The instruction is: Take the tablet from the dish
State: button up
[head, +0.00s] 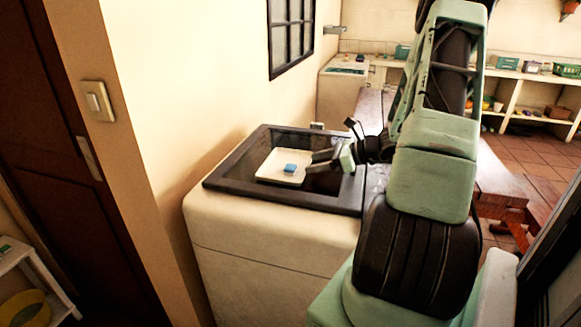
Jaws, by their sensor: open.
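A small blue tablet (290,168) lies on a white shallow dish (268,176). The dish sits inside the dark-rimmed basin (232,188) set in a cream counter block. My gripper (311,162) is open, just right of the tablet and over the right part of the dish. Its fingers point left toward the tablet and look apart from it; I cannot tell their exact height above the dish. My gripper hides the right edge of the dish.
The basin's dark raised rim surrounds the dish. A cream wall with a window (291,35) rises behind and left. A brown wooden table (495,178) stands to the right. Shelves with several crates line the back. The tiled floor at far right is clear.

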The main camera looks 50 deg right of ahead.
aim_at(293, 173)
jog(key=x, duration=0.3)
jog(key=p+x, duration=0.2)
jog(key=x, duration=0.2)
jog(key=shift+r, duration=0.15)
jog(key=shift+w+a+f+p, duration=0.15)
jog(key=shift+w+f+p, duration=0.2)
jog(key=shift+w, duration=0.2)
jog(key=c, duration=1.1)
